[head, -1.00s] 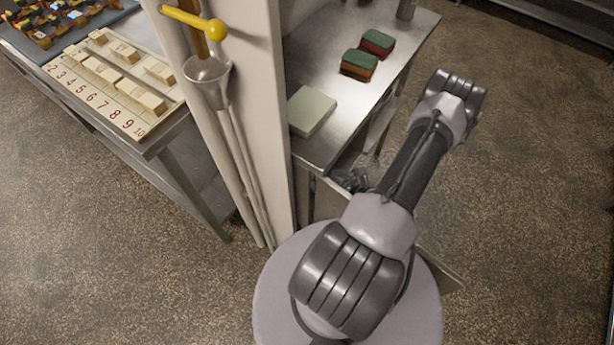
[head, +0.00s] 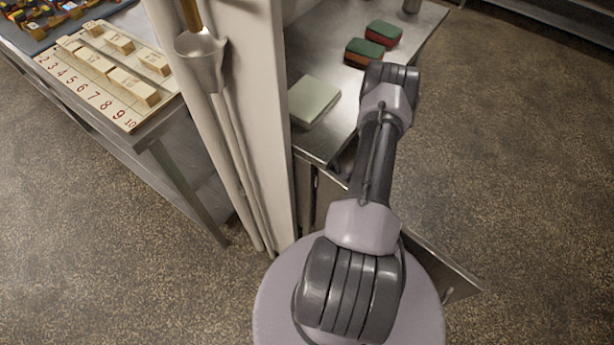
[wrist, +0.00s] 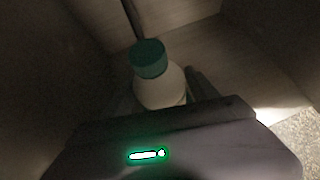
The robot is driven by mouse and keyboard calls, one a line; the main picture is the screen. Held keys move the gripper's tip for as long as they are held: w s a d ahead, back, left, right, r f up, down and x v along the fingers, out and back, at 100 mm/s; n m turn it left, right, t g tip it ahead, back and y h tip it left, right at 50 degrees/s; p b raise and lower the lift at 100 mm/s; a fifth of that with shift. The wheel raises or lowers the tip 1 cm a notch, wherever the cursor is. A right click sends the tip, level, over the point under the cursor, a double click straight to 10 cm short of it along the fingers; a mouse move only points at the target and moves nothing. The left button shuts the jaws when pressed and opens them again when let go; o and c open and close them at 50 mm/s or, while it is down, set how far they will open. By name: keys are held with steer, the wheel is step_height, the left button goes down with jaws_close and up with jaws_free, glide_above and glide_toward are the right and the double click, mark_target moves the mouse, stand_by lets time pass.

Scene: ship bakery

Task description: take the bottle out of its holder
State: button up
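In the wrist view a bottle (wrist: 160,86) with a dark green cap and a pale body stands in a dim, walled space. Its lower part is hidden behind the dark body of my gripper, which fills the bottom of that view. A dark finger-like bar (wrist: 200,86) shows close beside the bottle on the right. I cannot tell whether the fingers touch the bottle or how far apart they are. The holder cannot be made out. In the head view my gripper and the bottle are hidden behind my arm and the metal counter (head: 322,140).
A pale green block (head: 313,101) and two green-topped sponges (head: 383,33) lie on the counter. A white post (head: 262,120) with a metal funnel-shaped holder (head: 201,62) stands left of it. An open panel (head: 445,268) juts out at the lower right. A numbered board (head: 118,108) lies on the left table.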

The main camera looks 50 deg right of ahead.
jaws_close()
steer(key=shift+r, duration=0.1)
